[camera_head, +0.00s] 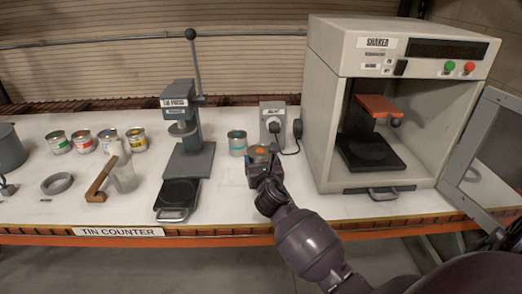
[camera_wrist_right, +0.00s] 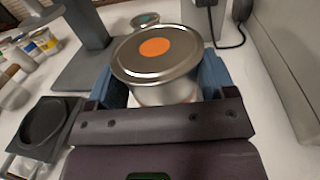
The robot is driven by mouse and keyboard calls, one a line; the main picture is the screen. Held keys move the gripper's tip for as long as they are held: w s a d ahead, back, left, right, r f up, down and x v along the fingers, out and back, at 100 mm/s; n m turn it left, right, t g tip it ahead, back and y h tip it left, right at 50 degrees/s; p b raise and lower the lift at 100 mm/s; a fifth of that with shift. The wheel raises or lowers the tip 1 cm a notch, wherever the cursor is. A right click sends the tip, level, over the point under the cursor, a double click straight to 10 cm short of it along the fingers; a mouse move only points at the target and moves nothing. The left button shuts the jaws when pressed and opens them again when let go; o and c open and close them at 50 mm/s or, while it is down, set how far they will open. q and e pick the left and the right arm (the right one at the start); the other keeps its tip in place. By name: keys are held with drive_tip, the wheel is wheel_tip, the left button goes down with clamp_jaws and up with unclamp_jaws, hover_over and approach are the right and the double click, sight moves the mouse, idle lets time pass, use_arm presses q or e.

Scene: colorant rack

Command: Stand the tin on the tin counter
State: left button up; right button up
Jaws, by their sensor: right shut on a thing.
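A silver tin (camera_head: 259,152) with an orange dot on its lid is in my right gripper (camera_head: 262,172), between the lid press and the shaker. In the right wrist view the tin (camera_wrist_right: 157,58) stands upright between the blue fingers of the right gripper (camera_wrist_right: 165,85), which is shut on its sides. I cannot tell whether its base touches the surface. The tin counter (camera_head: 225,215) is the white worktop, with a "TIN COUNTER" label on its front edge at the left. My left gripper is not in view.
A lid press (camera_head: 187,130) stands left of the held tin, with a teal-topped tin (camera_head: 237,142) between them. The open shaker (camera_head: 370,175) is on the right. An outlet box (camera_head: 272,118) is behind. Several tins, a beaker (camera_head: 124,175) and a ring (camera_head: 57,183) are at left.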

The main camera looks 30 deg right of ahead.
drive_tip(key=shift+f+b, duration=0.5)
drive_tip(key=shift+f, duration=1.35)
wheel_tip(320, 180, down, 4)
drive_tip(key=shift+r+b, duration=0.15)
drive_tip(key=shift+b, duration=0.65)
drive_tip(key=shift+f, duration=0.2)
drive_tip(key=o, duration=1)
drive_tip(key=shift+r, duration=0.25)
drive_tip(key=v, duration=1.2)
